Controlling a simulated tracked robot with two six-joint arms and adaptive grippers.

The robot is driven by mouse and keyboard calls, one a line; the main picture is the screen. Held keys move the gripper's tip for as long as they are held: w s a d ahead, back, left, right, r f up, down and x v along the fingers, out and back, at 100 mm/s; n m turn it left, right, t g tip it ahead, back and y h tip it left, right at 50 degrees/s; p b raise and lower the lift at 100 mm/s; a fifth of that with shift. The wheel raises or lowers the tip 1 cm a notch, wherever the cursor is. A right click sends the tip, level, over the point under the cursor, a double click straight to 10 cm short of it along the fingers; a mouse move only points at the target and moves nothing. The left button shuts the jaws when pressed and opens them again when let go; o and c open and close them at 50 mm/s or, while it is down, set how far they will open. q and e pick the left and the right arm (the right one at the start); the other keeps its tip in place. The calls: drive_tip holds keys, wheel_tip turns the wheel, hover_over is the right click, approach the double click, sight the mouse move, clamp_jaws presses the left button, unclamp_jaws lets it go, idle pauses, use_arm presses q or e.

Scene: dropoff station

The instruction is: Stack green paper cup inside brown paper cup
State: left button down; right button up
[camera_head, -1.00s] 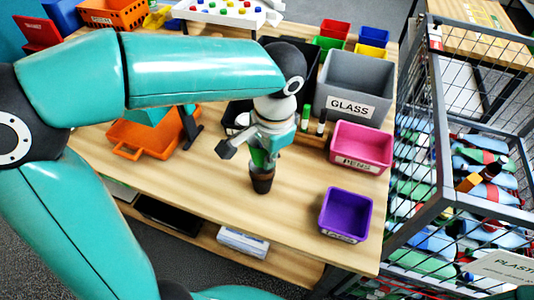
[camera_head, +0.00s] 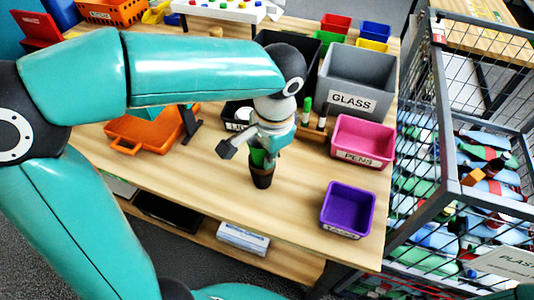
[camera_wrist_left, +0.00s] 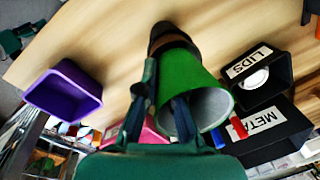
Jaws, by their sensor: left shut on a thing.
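The green paper cup (camera_head: 258,158) is in my left gripper (camera_head: 262,146), tilted slightly above the table near its front middle. In the wrist view the green cup (camera_wrist_left: 190,78) shows its open mouth toward the camera. One finger of the gripper (camera_wrist_left: 165,95) lies along its outer side, the other at the mouth. The brown paper cup (camera_head: 262,179) stands upright on the table directly under the green one. It shows dark beyond the green cup's far end in the wrist view (camera_wrist_left: 168,36). The two overlap; how deep the green cup sits inside is hidden. My right gripper is not seen.
A purple bin (camera_head: 347,209) and a pink bin (camera_head: 362,142) stand right of the cups. A grey GLASS bin (camera_head: 355,80), markers (camera_head: 306,108) and a black LIDS box (camera_wrist_left: 258,80) stand behind. An orange tray (camera_head: 143,132) lies left. The front table is clear.

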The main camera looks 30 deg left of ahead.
use_arm(q)
drive_tip(key=c, duration=1.2)
unclamp_jaws()
drive_tip(key=shift+c, duration=0.2)
drive_tip(key=shift+r+p, duration=3.95)
drive_tip(key=shift+r, duration=0.6)
